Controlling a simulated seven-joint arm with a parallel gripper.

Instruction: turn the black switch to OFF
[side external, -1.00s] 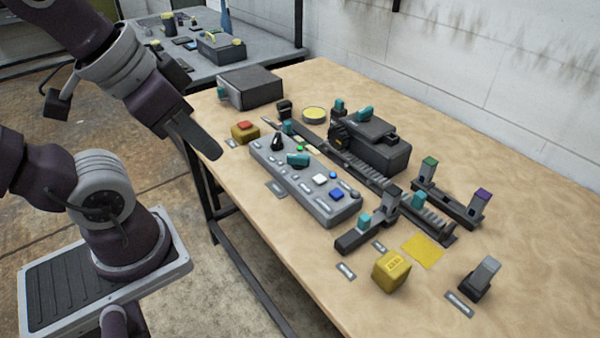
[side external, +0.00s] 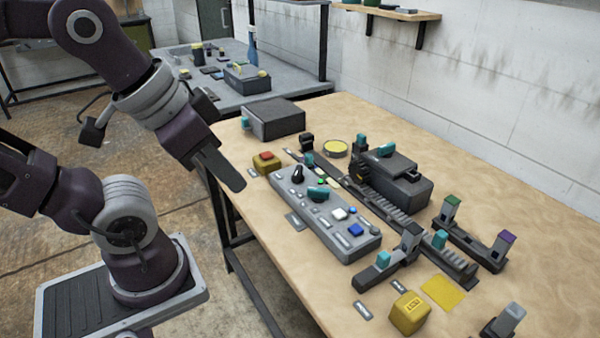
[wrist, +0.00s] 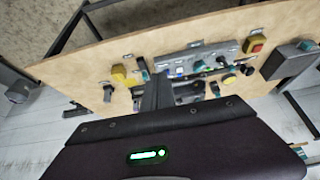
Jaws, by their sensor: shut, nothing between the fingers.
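The black switch (side external: 298,174) is a pointed knob standing near the far left end of the grey control panel (side external: 345,240). A teal knob (side external: 318,193) sits beside it on the panel. My gripper (side external: 238,184) is shut and empty. It is in the air to the left of the panel, near the table's edge, apart from the switch. In the wrist view, my gripper (wrist: 158,92) points toward the table, and the panel (wrist: 190,56) lies beyond it. The switch's markings are too small to read.
A yellow box with a red button (side external: 266,161) stands close to the panel's far left end. A dark rail mechanism (side external: 395,180) runs behind the panel. A yellow cube (side external: 409,313) and slider blocks (side external: 395,264) are at the near right. Bare table (side external: 540,240) lies at the right.

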